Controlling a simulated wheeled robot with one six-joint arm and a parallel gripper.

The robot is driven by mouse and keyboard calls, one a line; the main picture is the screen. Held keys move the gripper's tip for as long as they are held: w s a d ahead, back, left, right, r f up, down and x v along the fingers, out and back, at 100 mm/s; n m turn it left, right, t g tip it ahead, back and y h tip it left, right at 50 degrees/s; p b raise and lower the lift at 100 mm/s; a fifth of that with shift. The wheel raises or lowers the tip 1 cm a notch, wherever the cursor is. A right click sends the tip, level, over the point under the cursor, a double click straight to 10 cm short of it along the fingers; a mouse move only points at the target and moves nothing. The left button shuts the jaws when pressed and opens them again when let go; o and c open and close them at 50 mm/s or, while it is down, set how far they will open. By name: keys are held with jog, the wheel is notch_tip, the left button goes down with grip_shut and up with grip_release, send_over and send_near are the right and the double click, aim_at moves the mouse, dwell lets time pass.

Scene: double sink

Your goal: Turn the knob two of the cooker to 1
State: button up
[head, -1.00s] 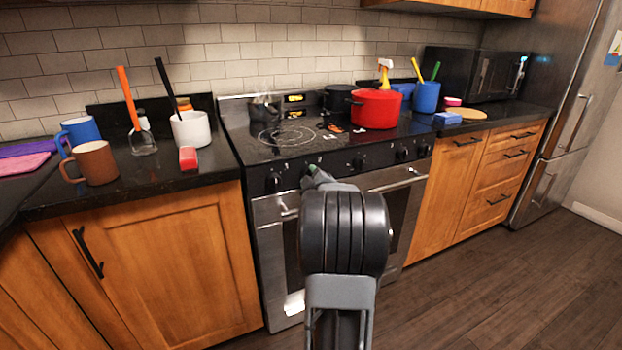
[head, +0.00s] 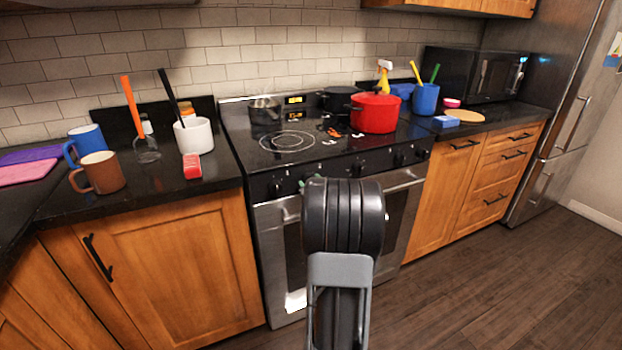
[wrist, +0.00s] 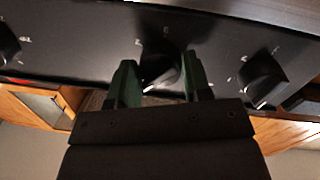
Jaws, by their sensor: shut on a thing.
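The cooker (head: 290,145) has a dark front panel with a row of black knobs. The leftmost knob (head: 273,187) is clear of my gripper. My gripper (wrist: 159,66) is at the second knob from the left. In the wrist view its two green fingers stand on either side of that knob (wrist: 163,70), shut on it. Small white marks surround the knob, too small to read. In the head view my own dark wrist hides this knob and most of the fingers; only a bit of green shows.
Neighbouring knobs stand on both sides in the wrist view, one on the left (wrist: 8,42) and a closer one on the right (wrist: 262,78). The oven handle (head: 400,182) runs below the panel. A red pot (head: 375,113) sits on the hob. Mugs stand on the left counter.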

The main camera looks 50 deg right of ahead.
jog(key=shift+m+p, duration=1.35)
jog(key=shift+m, duration=0.35)
jog(key=o, duration=0.9)
jog(key=v, duration=0.4)
jog(key=p+v, duration=0.1)
jog(key=v, duration=0.8)
jog(key=shift+s+r, duration=0.3)
jog(key=shift+s, duration=0.1)
